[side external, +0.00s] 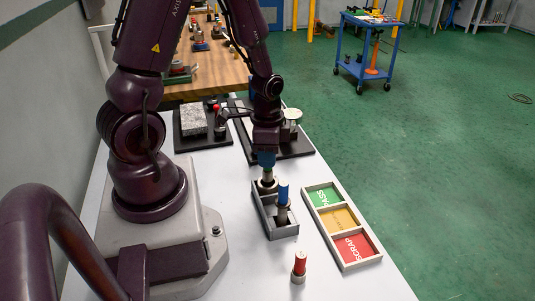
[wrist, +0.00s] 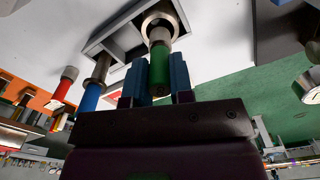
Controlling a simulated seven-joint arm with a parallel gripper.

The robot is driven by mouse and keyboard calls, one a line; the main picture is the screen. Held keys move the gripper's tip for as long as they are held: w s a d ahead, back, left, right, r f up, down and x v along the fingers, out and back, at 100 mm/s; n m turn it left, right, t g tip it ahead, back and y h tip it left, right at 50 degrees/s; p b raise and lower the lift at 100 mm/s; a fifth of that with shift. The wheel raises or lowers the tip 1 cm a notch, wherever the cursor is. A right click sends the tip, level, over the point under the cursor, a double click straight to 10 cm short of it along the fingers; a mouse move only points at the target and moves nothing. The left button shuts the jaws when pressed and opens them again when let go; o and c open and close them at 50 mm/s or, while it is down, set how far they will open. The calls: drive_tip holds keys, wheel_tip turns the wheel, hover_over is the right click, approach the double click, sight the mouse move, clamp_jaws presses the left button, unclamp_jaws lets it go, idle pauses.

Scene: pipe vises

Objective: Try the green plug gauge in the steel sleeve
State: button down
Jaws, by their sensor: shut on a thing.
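My gripper (side external: 266,160) is shut on the green plug gauge (wrist: 160,70), with its blue fingers on either side of the green handle in the wrist view. The gauge's pale metal end points at the steel sleeve (wrist: 163,14), seen there as a ring. In the side view the steel sleeve (side external: 267,183) is in the far part of a grey tray (side external: 287,232), directly below my gripper. The gauge end overlaps the sleeve's mouth in the wrist view; I cannot tell how far inside it is, if at all.
A blue-handled gauge (side external: 283,193) stands in the tray's near part, close beside my gripper. A red gauge (side external: 299,265) stands on the white table. A three-part sorting tray (side external: 325,211) with green, yellow and red floors lies to the right. Dark fixture boards (side external: 203,141) lie behind.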

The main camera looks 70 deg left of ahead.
drive_tip(key=shift+f, duration=1.7)
idle(1.3)
drive_tip(key=c, duration=1.3)
unclamp_jaws()
